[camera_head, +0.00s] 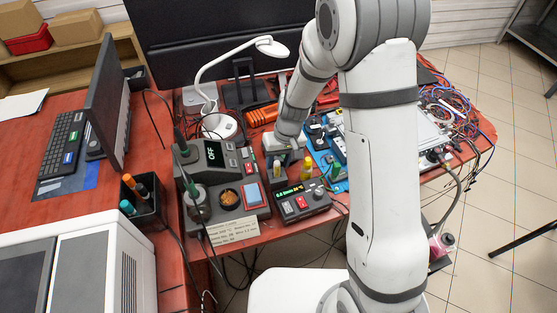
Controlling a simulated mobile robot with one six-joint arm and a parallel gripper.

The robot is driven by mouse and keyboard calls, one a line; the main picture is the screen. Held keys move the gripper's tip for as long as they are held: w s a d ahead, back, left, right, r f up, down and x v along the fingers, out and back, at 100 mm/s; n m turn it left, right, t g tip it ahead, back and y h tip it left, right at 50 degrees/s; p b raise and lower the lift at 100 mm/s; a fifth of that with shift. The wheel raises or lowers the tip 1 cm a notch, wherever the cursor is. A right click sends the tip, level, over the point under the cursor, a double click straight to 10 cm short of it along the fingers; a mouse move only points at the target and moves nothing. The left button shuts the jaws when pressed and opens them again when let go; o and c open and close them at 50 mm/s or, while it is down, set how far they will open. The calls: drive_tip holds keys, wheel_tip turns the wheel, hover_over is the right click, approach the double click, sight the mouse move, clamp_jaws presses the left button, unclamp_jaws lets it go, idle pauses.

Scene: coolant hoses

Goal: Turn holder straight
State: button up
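My gripper (284,152) is low over the workbench, behind a small dark meter (302,200) with a lit green display. Its fingers are small and partly hidden, so I cannot tell whether they are open or shut, or whether they touch anything. Small yellow and green items (306,168) stand just right of the gripper. No part is clearly identifiable as the holder. A soldering station (215,155) with an "OFF" display stands left of the gripper, with an iron stand (196,200) at its front.
A white lamp (222,126) stands behind the station. A blue mat with circuit boards (325,150) and tangled cables (455,115) lie to the right. A dark pen cup (148,205), monitor (108,100) and keyboard (62,145) are at the left. My arm hides part of the bench.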

wheel_tip(320, 180, up, 8)
drive_tip(key=d, duration=0.1)
drive_tip(key=shift+w+d+f, duration=0.15)
drive_tip(key=shift+w, duration=0.1)
drive_tip(key=shift+a+n, duration=0.25)
drive_tip(key=shift+n, duration=0.05)
drive_tip(key=shift+c, duration=1)
drive_tip(key=a+r+n+h+p, duration=0.1)
drive_tip(key=a+n, duration=0.1)
drive_tip(key=a+r+n+h+p, duration=0.1)
drive_tip(key=a+n, duration=0.1)
drive_tip(key=n, duration=0.1)
drive_tip(key=w+a+r+n+h+p, duration=0.1)
drive_tip(key=n, duration=0.1)
drive_tip(key=shift+w+a+h, duration=0.1)
drive_tip(key=shift+a+h, duration=0.3)
drive_tip(key=c, duration=0.6)
drive_tip(key=shift+a+n+h, duration=0.2)
drive_tip(key=shift+n+h, duration=0.1)
drive_tip(key=shift+n, duration=0.3)
clamp_jaws()
drive_tip(key=p+x, duration=0.1)
drive_tip(key=x, duration=0.9)
drive_tip(key=shift+r, duration=0.1)
